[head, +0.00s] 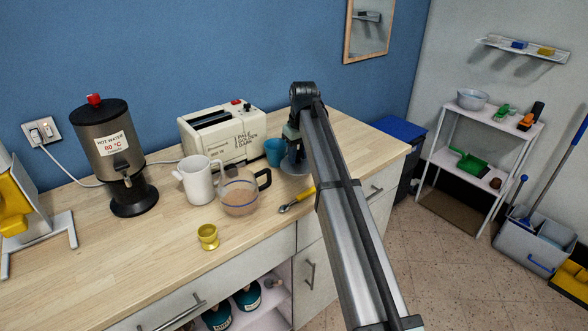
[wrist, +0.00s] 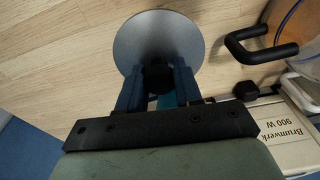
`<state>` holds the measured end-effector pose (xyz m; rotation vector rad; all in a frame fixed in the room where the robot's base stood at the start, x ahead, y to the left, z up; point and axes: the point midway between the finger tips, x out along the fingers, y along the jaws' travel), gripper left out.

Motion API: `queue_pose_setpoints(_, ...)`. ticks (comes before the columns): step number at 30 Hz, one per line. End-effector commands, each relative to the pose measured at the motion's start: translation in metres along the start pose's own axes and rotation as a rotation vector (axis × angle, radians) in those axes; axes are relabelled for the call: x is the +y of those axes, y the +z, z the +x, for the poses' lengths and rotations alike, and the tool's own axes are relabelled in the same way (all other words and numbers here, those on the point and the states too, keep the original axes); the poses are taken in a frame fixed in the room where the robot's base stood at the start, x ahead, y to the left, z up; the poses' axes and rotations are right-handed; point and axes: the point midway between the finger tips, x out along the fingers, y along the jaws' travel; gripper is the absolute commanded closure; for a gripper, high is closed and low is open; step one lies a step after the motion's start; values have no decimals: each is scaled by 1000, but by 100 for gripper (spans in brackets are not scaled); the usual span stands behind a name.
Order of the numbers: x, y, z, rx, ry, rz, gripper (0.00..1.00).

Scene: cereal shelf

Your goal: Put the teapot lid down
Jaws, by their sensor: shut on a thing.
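My gripper (wrist: 156,82) is shut on the lid's knob, with a blue finger on either side. In the head view my gripper (head: 291,146) points down over the lid, partly hidden by my arm. The lid is low over the wooden counter; I cannot tell whether it touches. The glass teapot (head: 240,197), with black handle and brown liquid, stands open to the left of the lid.
A blue cup (head: 274,152) stands close beside the lid. The cream toaster (head: 222,136) is behind the teapot. A white jug (head: 197,181), yellow egg cup (head: 208,236) and yellow-handled spoon (head: 297,199) are nearby. Bare counter (head: 352,143) lies to the right.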

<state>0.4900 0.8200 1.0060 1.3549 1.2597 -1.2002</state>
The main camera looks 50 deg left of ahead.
Motion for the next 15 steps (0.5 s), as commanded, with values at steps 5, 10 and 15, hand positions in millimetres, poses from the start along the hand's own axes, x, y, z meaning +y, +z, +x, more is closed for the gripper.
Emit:
queue_pose_setpoints(5, 0, 2, 16, -1, 0, 0, 95)
queue_pose_setpoints(10, 0, 4, 32, -1, 0, 1, 95)
queue_pose_setpoints(15, 0, 6, 49, -1, 0, 1, 95)
